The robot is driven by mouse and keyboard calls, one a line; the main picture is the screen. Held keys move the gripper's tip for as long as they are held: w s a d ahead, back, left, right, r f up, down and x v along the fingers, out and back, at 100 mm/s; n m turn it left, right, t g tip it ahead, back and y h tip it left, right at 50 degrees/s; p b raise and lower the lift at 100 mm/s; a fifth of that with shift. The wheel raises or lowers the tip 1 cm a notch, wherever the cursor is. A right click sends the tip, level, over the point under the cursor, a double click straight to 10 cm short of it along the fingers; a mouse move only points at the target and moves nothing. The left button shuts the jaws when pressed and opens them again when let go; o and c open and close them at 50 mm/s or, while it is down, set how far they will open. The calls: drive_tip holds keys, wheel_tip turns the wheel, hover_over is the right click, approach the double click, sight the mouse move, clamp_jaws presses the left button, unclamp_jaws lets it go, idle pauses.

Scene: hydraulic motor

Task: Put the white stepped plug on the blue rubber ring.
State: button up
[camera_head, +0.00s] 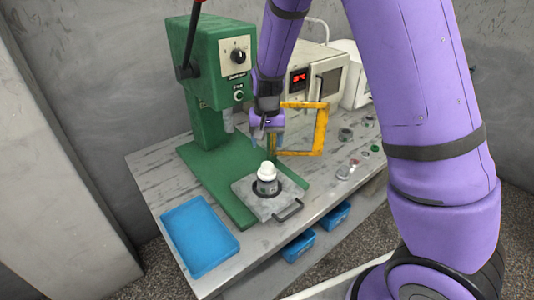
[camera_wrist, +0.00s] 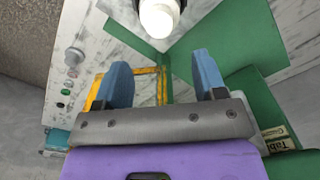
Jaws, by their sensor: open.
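The white stepped plug (camera_head: 267,170) stands upright on top of a grey cylindrical part (camera_head: 267,187) on a grey plate with a handle (camera_head: 284,205). The plug also shows at the top edge of the wrist view (camera_wrist: 158,18), beyond my fingertips. My gripper (camera_head: 267,143) is open and empty, above and behind the plug in the head view, apart from it. Its two blue fingers are spread wide in the wrist view (camera_wrist: 160,72). I cannot make out the blue rubber ring; any ring under the plug is hidden.
A green press (camera_head: 215,70) stands behind on its green base. A yellow frame (camera_head: 322,130) is close right of my gripper. Several small parts, including a green ring (camera_head: 375,148), lie at the right. A blue tray (camera_head: 200,235) lies front left. Blue bins (camera_head: 298,247) are below.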

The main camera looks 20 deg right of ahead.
drive_tip(key=s+d+r+n+t+y, duration=0.1)
drive_tip(key=s+d+r, duration=0.1)
drive_tip(key=s+r, duration=0.55)
drive_tip(key=s+d+r+n+t, duration=0.15)
drive_tip(key=s+r, duration=0.25)
drive_tip(key=r, duration=0.7)
drive_tip(key=s+d+r+n+t, duration=0.1)
drive_tip(key=s+r, duration=0.2)
drive_tip(key=s, duration=0.6)
drive_tip(key=s+d+r+t+h, duration=0.1)
drive_tip(key=s+r, duration=0.3)
drive_tip(key=s, duration=0.5)
drive_tip(key=shift+d+r+n+t, duration=0.2)
drive_tip(key=shift+d+n+t, duration=0.15)
drive_tip(key=shift+d, duration=0.35)
drive_tip(key=shift+w, duration=0.1)
